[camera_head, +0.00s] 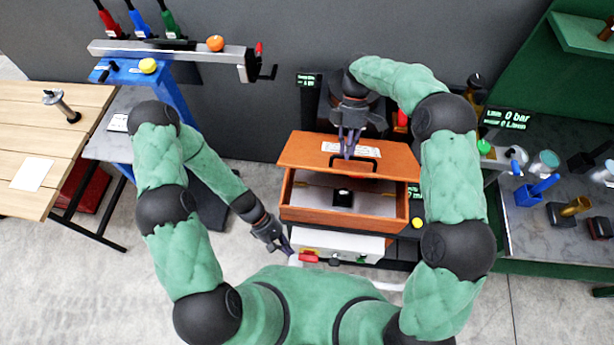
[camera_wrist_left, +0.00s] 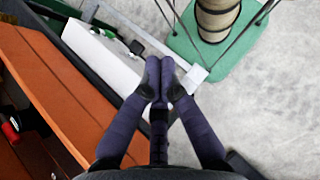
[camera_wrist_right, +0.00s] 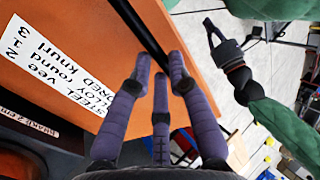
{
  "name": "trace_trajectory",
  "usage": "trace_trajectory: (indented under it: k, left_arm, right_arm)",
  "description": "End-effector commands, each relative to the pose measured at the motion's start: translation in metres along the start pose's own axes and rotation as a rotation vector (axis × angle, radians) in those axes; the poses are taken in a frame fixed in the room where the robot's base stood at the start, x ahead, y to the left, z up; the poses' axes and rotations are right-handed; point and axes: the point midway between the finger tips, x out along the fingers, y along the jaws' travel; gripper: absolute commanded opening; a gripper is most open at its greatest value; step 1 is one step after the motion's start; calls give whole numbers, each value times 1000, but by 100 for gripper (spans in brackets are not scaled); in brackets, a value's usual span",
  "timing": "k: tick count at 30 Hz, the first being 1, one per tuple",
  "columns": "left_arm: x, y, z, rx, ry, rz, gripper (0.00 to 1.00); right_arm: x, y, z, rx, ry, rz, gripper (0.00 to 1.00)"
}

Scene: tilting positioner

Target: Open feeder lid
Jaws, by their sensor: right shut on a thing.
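The feeder is an orange-brown box (camera_head: 300,213) in the middle of the head view. Its lid (camera_head: 300,153) stands partly open at the back, and the pale interior with a dark block (camera_head: 343,197) shows in front of it. My right gripper (camera_head: 349,146) is shut on the lid's black bar handle (camera_head: 372,164). In the right wrist view the handle (camera_wrist_right: 140,30) runs between the fingers, beside a printed label (camera_wrist_right: 68,65). My left gripper (camera_head: 288,250) is shut and empty, low at the feeder's front left. Its fingertips (camera_wrist_left: 160,75) meet in the left wrist view.
A white front unit (camera_head: 335,243) with a red part (camera_head: 308,257) is below the box, close to my left gripper. A blue stand (camera_head: 160,85) and wooden table (camera_head: 35,130) are at left. A cluttered grey bench (camera_head: 540,228) is at right.

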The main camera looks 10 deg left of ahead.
Motion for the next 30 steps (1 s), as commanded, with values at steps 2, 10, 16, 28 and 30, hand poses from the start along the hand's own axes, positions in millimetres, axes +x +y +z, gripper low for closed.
trace_trajectory:
  k: [2, 10, 16, 28, 30]
  left_arm:
    - [-3, 6, 2, -121, -97, 28, 0]
    - [-36, 41, 14, -468, -466, 139, 0]
    - [-84, 70, 9, -651, -763, 242, 0]
    - [-161, 91, -11, -759, -1132, 371, 0]
    - [-164, 92, -10, -760, -1148, 376, 0]
  right_arm:
    - [0, 5, 1, 2, 1, 18, 0]
    - [-1, 5, 1, 2, 1, 18, 0]
    - [-1, 5, 2, 3, 1, 18, 0]
    - [-1, 5, 2, 3, 2, 18, 0]
    - [-1, 5, 2, 3, 2, 18, 0]
